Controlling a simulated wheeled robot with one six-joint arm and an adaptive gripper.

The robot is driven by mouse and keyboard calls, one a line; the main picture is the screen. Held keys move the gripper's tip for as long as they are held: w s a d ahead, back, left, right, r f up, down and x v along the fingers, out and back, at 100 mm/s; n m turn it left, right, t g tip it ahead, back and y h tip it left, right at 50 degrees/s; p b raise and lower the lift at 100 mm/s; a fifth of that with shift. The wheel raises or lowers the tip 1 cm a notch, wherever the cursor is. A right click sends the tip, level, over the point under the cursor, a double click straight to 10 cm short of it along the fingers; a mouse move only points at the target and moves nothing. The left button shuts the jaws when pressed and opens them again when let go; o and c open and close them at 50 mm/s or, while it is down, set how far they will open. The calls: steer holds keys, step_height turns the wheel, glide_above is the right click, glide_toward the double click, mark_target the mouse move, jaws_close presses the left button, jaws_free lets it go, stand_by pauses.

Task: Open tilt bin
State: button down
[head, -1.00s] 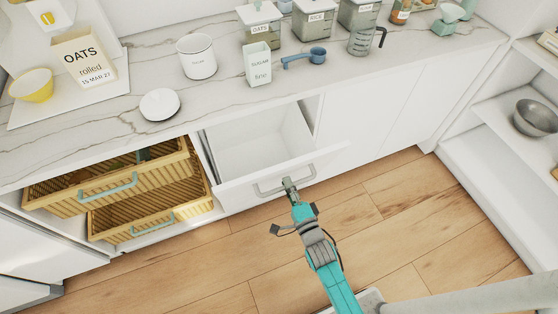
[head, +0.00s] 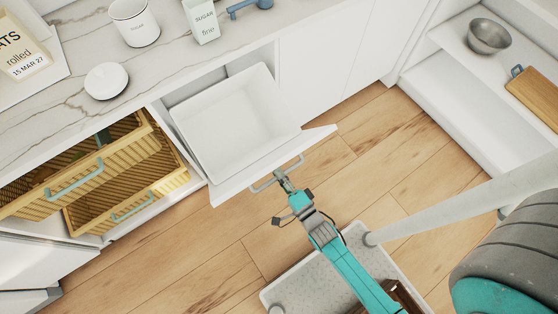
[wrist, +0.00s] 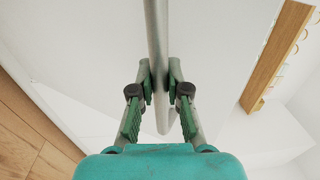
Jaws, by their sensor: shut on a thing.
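The tilt bin (head: 222,128) is a white box behind a white front panel (head: 310,141) under the counter. The panel leans outward, and the bin's empty inside shows from above. Its grey bar handle (head: 297,162) is on the outer face of the panel. My gripper (head: 282,175) is at the handle. In the wrist view the handle bar (wrist: 157,50) runs between the fingers of my gripper (wrist: 160,85), which are shut on it.
Two wicker drawers (head: 88,170) stand partly pulled out left of the bin. A sugar canister (head: 134,25), a sugar box (head: 203,24) and a white lidded dish (head: 106,82) are on the counter. Wooden floor (head: 370,165) is clear to the right, before shelves with a metal bowl (head: 489,37).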

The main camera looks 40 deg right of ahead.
steer(key=shift+f, duration=0.2)
steer(key=c, duration=1.1)
jaws_free()
steer(key=shift+c, duration=0.2)
steer(key=shift+r, duration=0.1)
steer(key=s, duration=1.2)
steer(key=shift+f, duration=0.35)
